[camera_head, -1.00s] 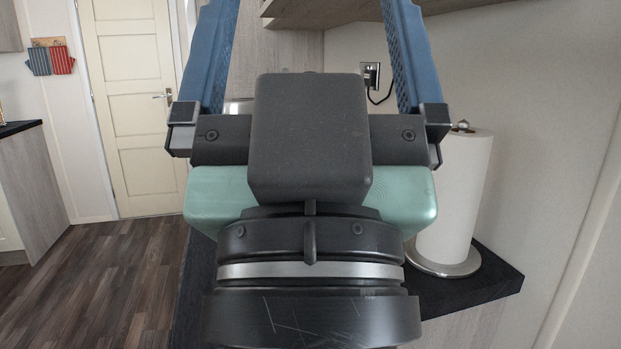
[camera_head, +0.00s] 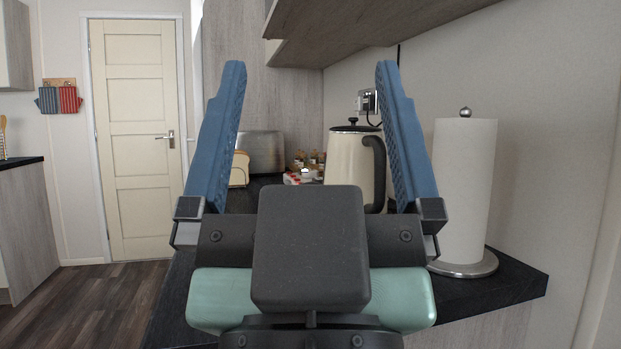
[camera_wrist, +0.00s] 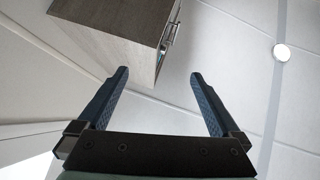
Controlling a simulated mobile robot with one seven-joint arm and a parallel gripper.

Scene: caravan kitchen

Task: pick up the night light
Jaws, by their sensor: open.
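My gripper (camera_head: 310,66) is open and empty, its two blue fingers spread wide and pointing up and away over the counter. The wrist view shows the same open gripper (camera_wrist: 159,74) with nothing between its fingers. I cannot identify the night light for certain. A small cream, bread-slice-shaped thing with a tan edge (camera_head: 240,169) stands on the counter beside the toaster, partly hidden behind the left finger; it may be the night light. It is well beyond my gripper and apart from it. It does not show in the wrist view.
A wall cabinet (camera_head: 370,25) hangs above; the wrist view shows a cabinet (camera_wrist: 115,30). Open floor (camera_head: 100,300) lies left.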

